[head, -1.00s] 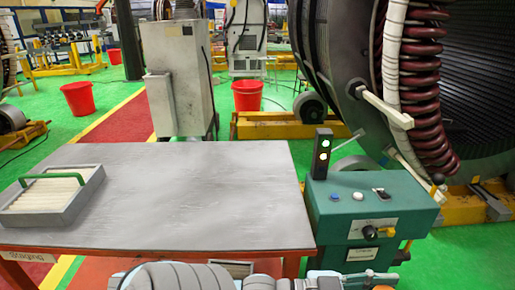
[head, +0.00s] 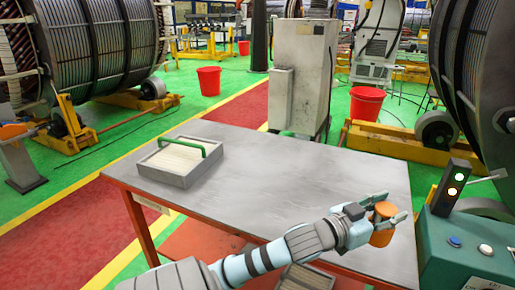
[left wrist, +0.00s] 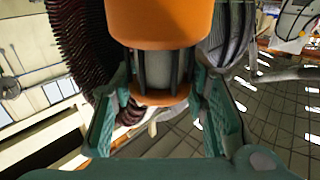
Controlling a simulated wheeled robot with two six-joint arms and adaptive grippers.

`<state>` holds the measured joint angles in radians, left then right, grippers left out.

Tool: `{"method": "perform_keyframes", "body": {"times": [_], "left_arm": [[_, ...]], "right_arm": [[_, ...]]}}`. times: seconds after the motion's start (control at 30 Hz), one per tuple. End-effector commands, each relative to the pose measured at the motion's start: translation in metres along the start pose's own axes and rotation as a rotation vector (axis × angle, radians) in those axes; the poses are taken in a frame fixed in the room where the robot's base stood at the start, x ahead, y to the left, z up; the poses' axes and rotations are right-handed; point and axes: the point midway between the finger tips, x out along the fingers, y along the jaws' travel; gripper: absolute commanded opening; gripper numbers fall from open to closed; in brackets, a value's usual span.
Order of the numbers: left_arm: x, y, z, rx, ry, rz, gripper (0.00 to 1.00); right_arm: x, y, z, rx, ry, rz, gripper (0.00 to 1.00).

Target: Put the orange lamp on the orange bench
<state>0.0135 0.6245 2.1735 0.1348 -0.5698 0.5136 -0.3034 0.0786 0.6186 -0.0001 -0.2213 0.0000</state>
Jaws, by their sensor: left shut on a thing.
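The orange lamp (head: 383,230) is held in my left gripper (head: 388,207), near the right front part of the bench in the head view. In the left wrist view the lamp (left wrist: 158,22) sits between the two green fingers of the gripper (left wrist: 163,95), its orange body with a dark cage and orange rim. The orange bench (head: 320,165) has a grey top and orange frame; its top lies behind and left of the lamp. Whether the lamp touches the top cannot be told. My right gripper is not in view.
A grey tray (head: 172,178) with a green handle sits at the bench's left end. The middle of the top is clear. A teal control box (head: 465,250) with a signal light (head: 453,188) stands right of the bench. A grey cabinet (head: 302,75) stands behind it.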

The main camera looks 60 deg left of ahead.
Motion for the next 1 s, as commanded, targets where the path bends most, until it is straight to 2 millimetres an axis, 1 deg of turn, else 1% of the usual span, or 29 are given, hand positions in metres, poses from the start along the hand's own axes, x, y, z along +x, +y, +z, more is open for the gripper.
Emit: {"method": "perform_keyframes", "body": {"times": [0.03, 0.07, 0.1, 0.2, 0.3, 0.33, 0.4, 0.5, 0.57, 0.67, 0.77, 0.8, 0.9, 1.0], "left_arm": [[0.014, -0.023, -0.020, 0.002, 0.012, -0.075, 0.00], [0.021, -0.038, -0.031, 0.002, 0.012, -0.127, 0.00], [0.029, -0.057, -0.045, 0.001, 0.012, -0.194, 0.00], [0.040, -0.096, -0.077, -0.001, 0.009, -0.334, 0.00], [0.043, -0.120, -0.098, -0.001, 0.006, -0.424, 0.00], [0.043, -0.125, -0.102, -0.001, 0.006, -0.441, 0.00], [0.043, -0.131, -0.108, 0.000, 0.004, -0.466, 0.00], [0.043, -0.133, -0.108, 0.001, 0.001, -0.474, 0.00], [0.043, -0.133, -0.103, 0.002, 0.000, -0.473, 0.00], [0.043, -0.133, -0.079, 0.002, -0.003, -0.472, 0.00], [0.042, -0.132, -0.039, 0.002, -0.007, -0.471, 0.00], [0.042, -0.132, -0.022, 0.001, -0.006, -0.471, 0.00], [0.042, -0.132, 0.015, 0.001, -0.005, -0.470, 0.00], [0.042, -0.132, 0.040, 0.001, -0.002, -0.469, 0.00]], "right_arm": [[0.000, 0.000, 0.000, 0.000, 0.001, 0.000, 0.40], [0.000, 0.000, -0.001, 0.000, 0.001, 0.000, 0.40], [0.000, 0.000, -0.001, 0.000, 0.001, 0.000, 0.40], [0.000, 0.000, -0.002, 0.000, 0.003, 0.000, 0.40], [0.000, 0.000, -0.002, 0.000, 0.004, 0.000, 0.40], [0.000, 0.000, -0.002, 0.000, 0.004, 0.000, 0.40], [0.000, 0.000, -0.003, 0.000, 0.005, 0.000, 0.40], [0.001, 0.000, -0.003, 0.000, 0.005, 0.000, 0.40], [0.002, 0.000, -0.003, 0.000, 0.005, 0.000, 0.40], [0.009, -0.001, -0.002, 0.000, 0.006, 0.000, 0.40], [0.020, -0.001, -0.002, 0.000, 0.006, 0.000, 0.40], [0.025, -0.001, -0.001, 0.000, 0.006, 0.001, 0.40], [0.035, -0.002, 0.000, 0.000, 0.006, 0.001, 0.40], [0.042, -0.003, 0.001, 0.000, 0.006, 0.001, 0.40]]}}
